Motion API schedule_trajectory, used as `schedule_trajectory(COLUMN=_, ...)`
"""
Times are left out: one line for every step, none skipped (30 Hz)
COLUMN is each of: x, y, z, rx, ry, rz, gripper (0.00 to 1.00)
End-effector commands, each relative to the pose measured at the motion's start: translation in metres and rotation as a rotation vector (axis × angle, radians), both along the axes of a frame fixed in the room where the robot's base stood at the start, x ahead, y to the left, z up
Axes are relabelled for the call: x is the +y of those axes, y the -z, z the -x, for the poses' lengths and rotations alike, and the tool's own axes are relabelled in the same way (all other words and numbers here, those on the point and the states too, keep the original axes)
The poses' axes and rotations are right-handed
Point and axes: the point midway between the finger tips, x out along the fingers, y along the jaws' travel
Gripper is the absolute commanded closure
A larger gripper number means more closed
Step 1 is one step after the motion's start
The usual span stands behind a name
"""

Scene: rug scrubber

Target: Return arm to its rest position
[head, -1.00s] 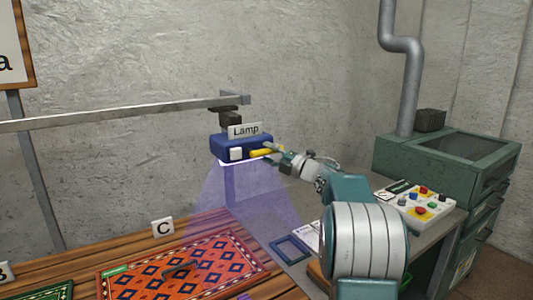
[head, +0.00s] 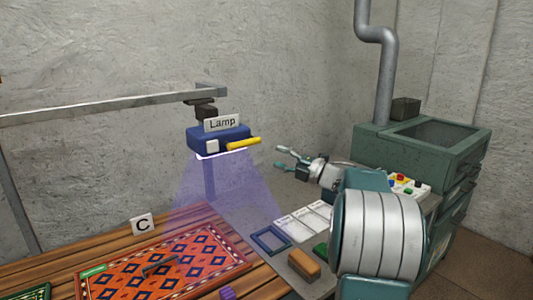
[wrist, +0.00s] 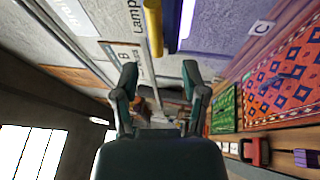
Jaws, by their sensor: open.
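My gripper (head: 283,159) is open and empty in the head view, in the air to the right of the blue lamp (head: 203,137). Its two fingers are spread apart and point left toward the lamp. In the wrist view my gripper (wrist: 158,80) also shows open, with nothing between the fingers. The lamp hangs from a rail, bears a "Lamp" label, and has a yellow handle (head: 244,143) on its right side. A gap shows between the fingertips and the handle. The lamp casts a purple beam downward. My arm extends from the lower right.
An orange patterned rug (head: 195,262) lies on the wooden table by sign C (head: 143,224). A blue frame (head: 270,240), cards and a brown block (head: 304,263) lie on the grey surface below my arm. A button panel (head: 408,184) and green machine (head: 430,145) stand at right.

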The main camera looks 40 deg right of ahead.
Motion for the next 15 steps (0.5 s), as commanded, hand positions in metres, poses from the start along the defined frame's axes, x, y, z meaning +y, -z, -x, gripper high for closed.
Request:
schedule_trajectory(x=-0.002, y=0.0009, z=0.0039, rx=0.0, ry=0.001, rz=-0.001, gripper=0.43)
schedule_trajectory(x=-0.0024, y=0.0011, z=0.0052, rx=0.0, ry=0.0, rz=-0.001, gripper=0.43)
schedule_trajectory(x=-0.0027, y=0.0014, z=0.0062, rx=0.0, ry=0.0, rz=-0.001, gripper=0.43)
schedule_trajectory(x=-0.0029, y=0.0015, z=0.0066, rx=0.0, ry=0.0, rz=-0.001, gripper=0.43)
schedule_trajectory(x=-0.0029, y=0.0016, z=0.0069, rx=0.0, ry=0.0, rz=-0.001, gripper=0.43)
schedule_trajectory(x=-0.0029, y=0.0016, z=0.0069, rx=0.0, ry=-0.001, rz=-0.001, gripper=0.43)
schedule_trajectory(x=-0.0029, y=0.0016, z=0.0069, rx=0.0, ry=-0.001, rz=-0.001, gripper=0.43)
schedule_trajectory(x=-0.0029, y=0.0016, z=0.0068, rx=0.0, ry=-0.001, rz=-0.001, gripper=0.43)
schedule_trajectory(x=-0.0029, y=0.0016, z=0.0068, rx=0.0, ry=-0.001, rz=-0.001, gripper=0.43)
schedule_trajectory(x=-0.0029, y=0.0015, z=0.0068, rx=0.0, ry=-0.001, rz=-0.001, gripper=0.43)
schedule_trajectory(x=-0.0028, y=0.0015, z=0.0067, rx=0.0, ry=-0.001, rz=-0.001, gripper=0.43)
schedule_trajectory(x=-0.0028, y=0.0015, z=0.0067, rx=0.0, ry=-0.001, rz=0.0, gripper=0.43)
schedule_trajectory(x=-0.0028, y=0.0015, z=0.0067, rx=0.0, ry=-0.001, rz=0.0, gripper=0.43)
schedule_trajectory(x=-0.0028, y=0.0015, z=0.0067, rx=0.0, ry=-0.001, rz=-0.001, gripper=0.43)
schedule_trajectory(x=-0.0028, y=0.0015, z=0.0066, rx=0.0, ry=-0.001, rz=0.0, gripper=0.43)
